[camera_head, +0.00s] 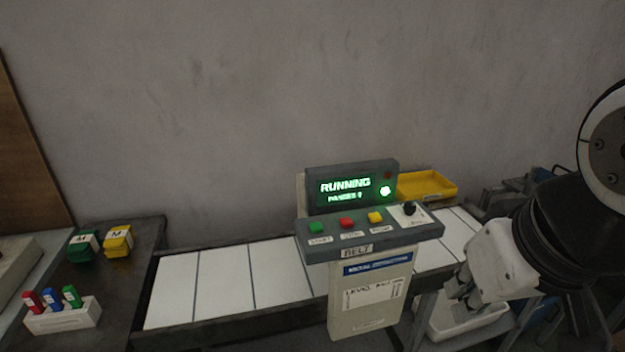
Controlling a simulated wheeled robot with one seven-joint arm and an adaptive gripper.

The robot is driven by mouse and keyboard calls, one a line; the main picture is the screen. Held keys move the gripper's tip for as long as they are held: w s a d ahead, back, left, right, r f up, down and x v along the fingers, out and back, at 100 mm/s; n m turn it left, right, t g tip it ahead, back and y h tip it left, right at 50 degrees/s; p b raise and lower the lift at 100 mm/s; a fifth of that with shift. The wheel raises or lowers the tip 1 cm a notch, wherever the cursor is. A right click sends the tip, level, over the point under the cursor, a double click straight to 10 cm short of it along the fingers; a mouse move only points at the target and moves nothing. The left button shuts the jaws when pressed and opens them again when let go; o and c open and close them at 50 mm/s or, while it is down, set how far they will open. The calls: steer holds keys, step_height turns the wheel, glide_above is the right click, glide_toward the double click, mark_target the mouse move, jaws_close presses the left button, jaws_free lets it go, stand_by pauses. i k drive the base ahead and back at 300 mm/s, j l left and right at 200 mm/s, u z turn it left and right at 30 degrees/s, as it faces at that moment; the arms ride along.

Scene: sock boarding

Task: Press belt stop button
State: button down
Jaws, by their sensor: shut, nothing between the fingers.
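The belt control box (372,231) stands in front of the white-slatted belt (225,285). Its sloped panel holds a green button (317,227), a red button (347,223) and a yellow button (375,217), with a black knob (409,208) at the right. The label under the red button is small and seems to read STOP. The display (345,189) behind reads RUNNING in green, with a lit green lamp beside it. My gripper (458,300) is shut and empty, to the right of and below the panel, apart from the buttons.
A yellow tray (427,184) lies behind the box. A white bin (468,322) is below my gripper. The space above the panel is clear.

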mark_target(346, 221)
steer(key=i+l+u, duration=0.15)
steer(key=u, duration=0.3)
steer(key=i+l+u, duration=0.25)
steer(key=u, duration=0.2)
